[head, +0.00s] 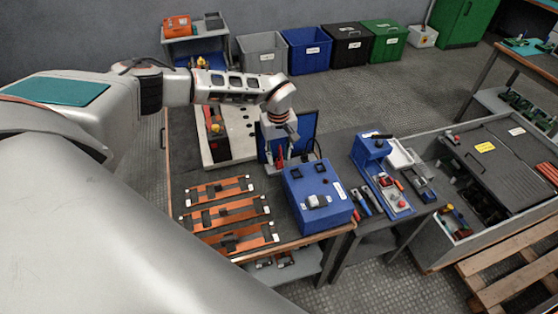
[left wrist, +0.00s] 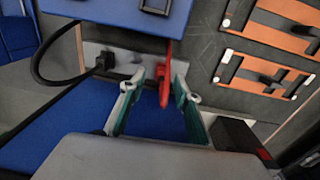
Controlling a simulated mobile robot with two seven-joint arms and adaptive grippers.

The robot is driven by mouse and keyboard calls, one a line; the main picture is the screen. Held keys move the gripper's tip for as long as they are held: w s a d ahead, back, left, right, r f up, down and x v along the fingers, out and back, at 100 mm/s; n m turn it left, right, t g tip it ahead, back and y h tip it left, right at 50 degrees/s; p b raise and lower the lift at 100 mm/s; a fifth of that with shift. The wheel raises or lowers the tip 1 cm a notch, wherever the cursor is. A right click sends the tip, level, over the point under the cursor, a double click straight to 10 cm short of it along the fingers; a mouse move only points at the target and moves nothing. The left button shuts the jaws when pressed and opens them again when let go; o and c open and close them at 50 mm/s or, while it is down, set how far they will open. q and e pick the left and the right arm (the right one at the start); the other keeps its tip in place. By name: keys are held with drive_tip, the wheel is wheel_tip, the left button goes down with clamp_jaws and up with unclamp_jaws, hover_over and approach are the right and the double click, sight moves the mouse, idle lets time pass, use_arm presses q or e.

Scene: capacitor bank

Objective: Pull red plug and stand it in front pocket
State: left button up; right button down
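The red plug (left wrist: 164,88) stands up from a grey socket strip (left wrist: 128,58) beside a blue box (head: 318,196), seen in the left wrist view. It also shows, small, in the head view (head: 279,159). My left gripper (head: 281,150) is at the strip, pointing down. In the left wrist view its two fingers (left wrist: 155,84) are apart, with the red plug between them, closer to the right finger. I cannot tell whether that finger touches it. A black plug (left wrist: 103,63) with a cable sits in the same strip. I cannot make out the front pocket. My right gripper is out of view.
Several copper bars (head: 230,209) lie left of the blue box. A blue panel (head: 303,132) stands behind the gripper. A grey board (head: 233,135) lies farther left. A blue stand (head: 372,156) with small tools is on the right bench.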

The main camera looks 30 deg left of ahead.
sight(277, 160)
use_arm(q)
drive_tip(key=shift+s+d+f, duration=0.3)
drive_tip(key=shift+s+f, duration=0.4)
clamp_jaws()
drive_tip(key=shift+r, duration=0.1)
drive_tip(key=shift+w+a+r+p, duration=0.2)
drive_tip(key=shift+r+p, duration=0.15)
drive_tip(key=shift+r, duration=0.5)
drive_tip(key=shift+w+a+r+p, duration=0.15)
drive_tip(key=shift+r+p, duration=0.15)
drive_tip(key=shift+r, duration=1.95)
